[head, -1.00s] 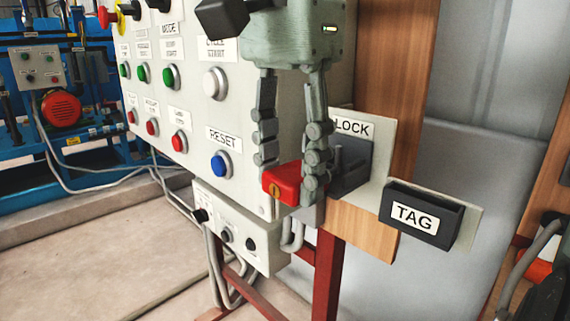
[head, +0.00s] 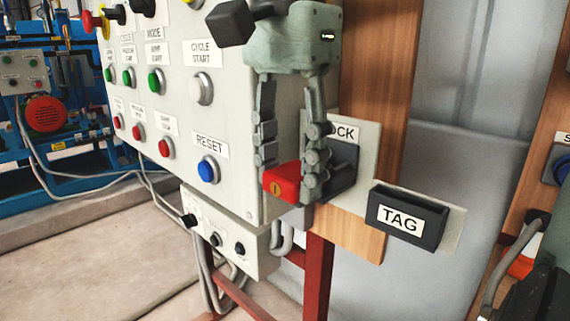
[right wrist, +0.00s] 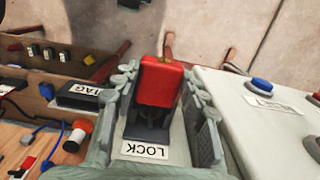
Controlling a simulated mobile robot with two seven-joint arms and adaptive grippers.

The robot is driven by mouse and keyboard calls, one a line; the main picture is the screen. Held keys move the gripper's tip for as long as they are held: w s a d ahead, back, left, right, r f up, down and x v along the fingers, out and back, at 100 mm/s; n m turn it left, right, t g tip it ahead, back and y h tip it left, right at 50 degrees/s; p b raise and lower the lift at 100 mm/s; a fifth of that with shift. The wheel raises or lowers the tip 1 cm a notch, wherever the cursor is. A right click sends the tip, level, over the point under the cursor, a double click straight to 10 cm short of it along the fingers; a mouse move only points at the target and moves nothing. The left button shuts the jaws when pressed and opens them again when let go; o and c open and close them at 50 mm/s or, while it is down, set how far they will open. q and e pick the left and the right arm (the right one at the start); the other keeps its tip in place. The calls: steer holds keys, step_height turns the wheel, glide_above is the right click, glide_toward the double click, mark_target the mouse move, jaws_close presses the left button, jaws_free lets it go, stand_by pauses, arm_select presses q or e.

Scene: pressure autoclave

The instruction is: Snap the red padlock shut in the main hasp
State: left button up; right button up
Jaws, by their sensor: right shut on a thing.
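The red padlock (head: 281,182) shows its body and a brass keyhole plate towards the head camera. My right gripper (head: 290,182) points down with its fingers shut on the padlock, beside the panel's right edge. In the right wrist view the red body (right wrist: 160,82) lies between the fingers, in front of the dark LOCK holder (right wrist: 146,128). I cannot tell whether the padlock touches the holder. The shackle is not clearly visible. I cannot make out the main hasp; a black lever (head: 231,22) sticks out at the panel's top, partly cut off. My left gripper is not in view.
The grey control panel (head: 240,130) with buttons stands left of my gripper. The LOCK holder (head: 343,172) is close behind the fingers. The black TAG holder (head: 408,219) is to the right, on the same light plate. A wooden post (head: 372,95) stands behind.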

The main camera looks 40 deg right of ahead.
steer(key=shift+d, duration=0.55)
steer(key=o, duration=1.3)
step_height(320, 180, up, 12)
